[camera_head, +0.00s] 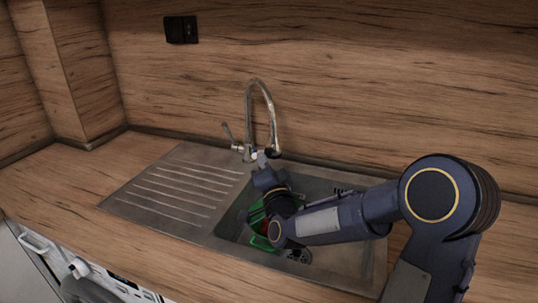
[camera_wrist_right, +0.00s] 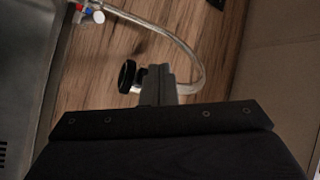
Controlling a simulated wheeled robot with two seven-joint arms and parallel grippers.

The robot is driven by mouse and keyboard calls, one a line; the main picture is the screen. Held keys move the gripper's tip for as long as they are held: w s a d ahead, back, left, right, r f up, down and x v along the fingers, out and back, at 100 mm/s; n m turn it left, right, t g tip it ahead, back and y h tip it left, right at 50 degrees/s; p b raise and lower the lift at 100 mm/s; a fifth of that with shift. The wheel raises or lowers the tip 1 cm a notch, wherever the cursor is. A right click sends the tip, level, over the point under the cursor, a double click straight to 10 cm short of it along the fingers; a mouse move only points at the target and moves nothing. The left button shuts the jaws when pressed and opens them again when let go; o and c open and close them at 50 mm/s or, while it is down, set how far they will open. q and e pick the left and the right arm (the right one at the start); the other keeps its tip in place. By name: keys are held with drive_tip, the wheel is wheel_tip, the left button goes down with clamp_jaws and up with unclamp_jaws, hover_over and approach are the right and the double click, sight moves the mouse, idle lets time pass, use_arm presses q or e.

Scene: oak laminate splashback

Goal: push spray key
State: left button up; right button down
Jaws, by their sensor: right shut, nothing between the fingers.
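A chrome tap (camera_head: 249,115) with a tall curved spout stands at the back of the steel sink. Its spout arches over toward the basin. In the right wrist view, the spout (camera_wrist_right: 180,47) curves round to a black round piece (camera_wrist_right: 127,75), which looks like the spray key at the spout's end. My right gripper (camera_head: 262,156) is shut and empty. It is close below the spout end in the head view. In the right wrist view, its fingertips (camera_wrist_right: 158,76) are right beside the black piece; I cannot tell whether they touch it. My left gripper is out of view.
The sink basin (camera_head: 335,258) holds green and red items (camera_head: 257,218) partly hidden by my right arm. A ribbed drainboard (camera_head: 170,196) lies clear at left. The tap lever (camera_head: 228,131) stands left of the spout. The wood splashback (camera_head: 380,80) rises behind, with a black socket (camera_head: 181,30).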

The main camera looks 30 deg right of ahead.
drive_tip(key=s+a, duration=0.1)
drive_tip(key=s+a+b, duration=0.1)
drive_tip(key=a, duration=0.1)
drive_tip(key=s+a+b, duration=0.1)
drive_tip(key=a, duration=0.1)
drive_tip(key=shift+s, duration=0.15)
idle(0.7)
drive_tip(key=s+a+f+n+g+y+p, duration=0.1)
drive_tip(key=s+n+g, duration=0.3)
drive_tip(key=s, duration=0.5)
drive_tip(key=s+a+f+n+g+y+p, duration=0.2)
drive_tip(key=s+f+n+g+y+p, duration=0.1)
drive_tip(key=s, duration=0.7)
drive_tip(key=s+a+f+n+g+y+p, duration=0.1)
drive_tip(key=s+f+n+g+y+p, duration=0.1)
drive_tip(key=s+g, duration=0.5)
drive_tip(key=shift+s+a+f+n+y+p, duration=0.15)
drive_tip(key=shift+s+n+y+p, duration=0.7)
drive_tip(key=shift+s+n, duration=0.7)
drive_tip(key=shift+s+f+g, duration=0.1)
drive_tip(key=shift+s+g, duration=0.2)
